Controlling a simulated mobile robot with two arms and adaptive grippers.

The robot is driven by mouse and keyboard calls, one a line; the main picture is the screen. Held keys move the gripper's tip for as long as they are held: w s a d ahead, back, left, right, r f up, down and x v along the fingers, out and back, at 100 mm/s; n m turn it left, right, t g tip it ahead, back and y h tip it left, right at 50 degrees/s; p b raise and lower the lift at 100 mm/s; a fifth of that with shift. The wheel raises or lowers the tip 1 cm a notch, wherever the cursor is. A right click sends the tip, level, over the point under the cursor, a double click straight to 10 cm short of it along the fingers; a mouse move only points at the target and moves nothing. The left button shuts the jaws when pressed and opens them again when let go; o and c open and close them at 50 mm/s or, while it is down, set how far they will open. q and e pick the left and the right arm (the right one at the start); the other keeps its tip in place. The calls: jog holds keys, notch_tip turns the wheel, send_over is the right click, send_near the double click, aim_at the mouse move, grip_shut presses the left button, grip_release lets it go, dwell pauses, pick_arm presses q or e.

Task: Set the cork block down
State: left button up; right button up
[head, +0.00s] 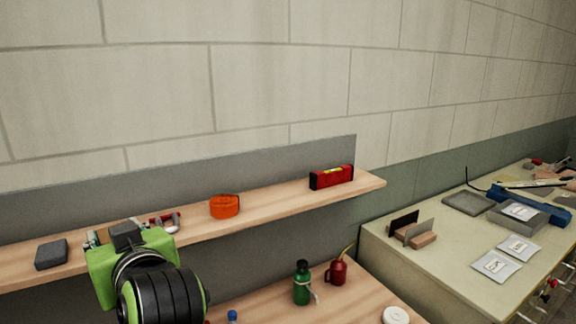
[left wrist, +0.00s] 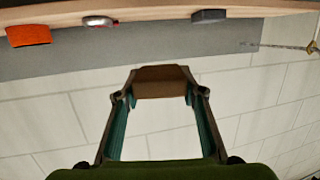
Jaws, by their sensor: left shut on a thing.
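My left gripper (head: 122,236) is in front of the left part of the wooden wall shelf (head: 275,201), seen from behind. In the left wrist view its two fingers are shut on the brown cork block (left wrist: 160,82), which spans between the fingertips. That view is upside down, with the shelf edge (left wrist: 150,14) along its top and a gap between block and shelf in the picture. In the head view the gripper hides most or all of the block. I cannot tell whether the block touches the shelf. My right gripper is in neither view.
The shelf holds a dark grey block (head: 51,254), a red and silver tool (head: 165,222), an orange round case (head: 225,206) and a red level (head: 332,177). Bare shelf lies between case and level. Below stand a green bottle (head: 302,284) and a red oil can (head: 338,270).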

pick_arm(q)
jog(key=s+d+f+m+h, duration=0.1)
jog(key=s+d+f, duration=0.2)
jog(key=f, duration=0.4)
jog(key=s+d+f+m+t+h, duration=0.1)
jog(key=s+d+f, duration=0.1)
jog(key=d+f, duration=0.2)
jog(key=s+d+f+m+t+h, duration=0.1)
jog(key=s+d+f, duration=0.2)
jog(key=f, duration=0.6)
jog(key=shift+s+d+f, duration=0.35)
jog(key=shift+d+f, duration=0.05)
jog(key=shift+w, duration=0.1)
